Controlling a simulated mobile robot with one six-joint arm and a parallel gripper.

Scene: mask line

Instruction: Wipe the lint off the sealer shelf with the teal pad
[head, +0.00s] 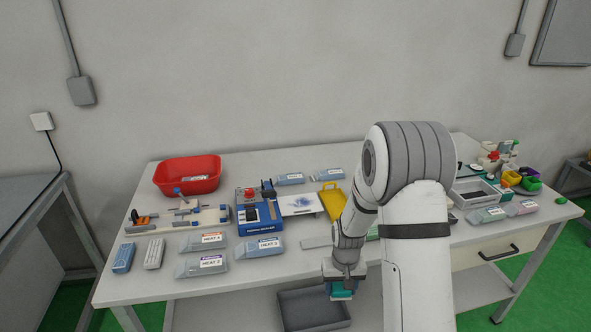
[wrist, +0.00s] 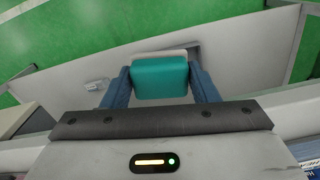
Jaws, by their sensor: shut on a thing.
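The teal pad (wrist: 160,78) is held between the two blue fingers of my gripper (wrist: 162,84) in the wrist view. In the head view my gripper (head: 341,286) hangs low at the table's front edge, with the teal pad (head: 341,295) at its tip. The blue sealer (head: 258,212) stands on the table, left of my arm. Its white shelf (head: 300,203) sticks out to the right and carries a blue-grey patch of lint (head: 299,201). My gripper is in front of and right of the shelf, well apart from it.
A yellow dustpan-like thing (head: 331,201) lies right of the shelf. A red bin (head: 188,174) stands at the back left. Labelled packs (head: 259,248) lie in front of the sealer. A grey tray (head: 312,309) sits below the table edge. My arm hides part of the table's right half.

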